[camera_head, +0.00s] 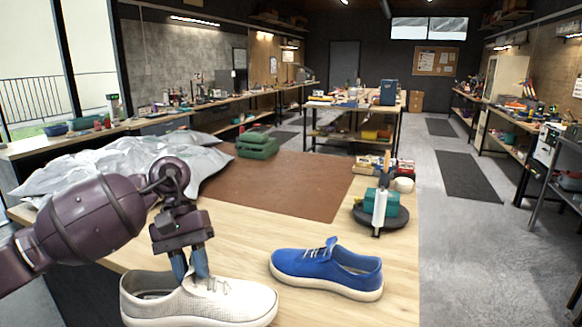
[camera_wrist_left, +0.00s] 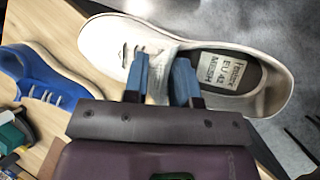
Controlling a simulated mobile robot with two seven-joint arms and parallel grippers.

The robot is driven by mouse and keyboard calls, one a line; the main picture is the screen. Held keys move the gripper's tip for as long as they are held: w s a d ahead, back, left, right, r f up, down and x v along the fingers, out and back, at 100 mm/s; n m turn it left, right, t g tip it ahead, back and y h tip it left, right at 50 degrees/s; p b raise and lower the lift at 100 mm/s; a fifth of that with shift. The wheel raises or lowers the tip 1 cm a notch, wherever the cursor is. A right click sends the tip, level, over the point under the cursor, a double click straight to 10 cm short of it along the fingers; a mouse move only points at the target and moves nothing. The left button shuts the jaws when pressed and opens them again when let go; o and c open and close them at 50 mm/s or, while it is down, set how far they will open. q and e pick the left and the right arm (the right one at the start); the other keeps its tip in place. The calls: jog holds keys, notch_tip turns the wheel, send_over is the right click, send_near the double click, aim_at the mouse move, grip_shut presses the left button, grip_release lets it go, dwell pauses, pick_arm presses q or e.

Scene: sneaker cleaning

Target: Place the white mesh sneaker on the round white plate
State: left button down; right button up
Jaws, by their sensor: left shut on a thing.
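The white mesh sneaker (camera_head: 225,304) is at the bottom of the head view, near the front left edge of the table. It also fills the top of the left wrist view (camera_wrist_left: 108,40), with a size label inside its heel. My left gripper (camera_head: 191,276) is shut on the sneaker's near upper side by its opening. In the left wrist view its two blue fingers (camera_wrist_left: 163,64) show white material between them. I cannot tell whether the sole touches the tabletop. I do not see a round white plate. My right gripper is out of view.
A blue sneaker (camera_head: 325,270) sits just right of the white one. A dark round stand (camera_head: 396,222) with a teal block and white tube is behind it. A brown mat (camera_head: 285,190), silvery crumpled sheet (camera_head: 110,165) and green case (camera_head: 257,146) lie farther back.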

pick_arm(q)
jog(key=s+a+f, duration=0.3)
jog(key=s+f, duration=0.4)
jog(key=f, duration=0.4)
jog(key=shift+s+a+f, duration=0.25)
jog(key=shift+a, duration=0.1)
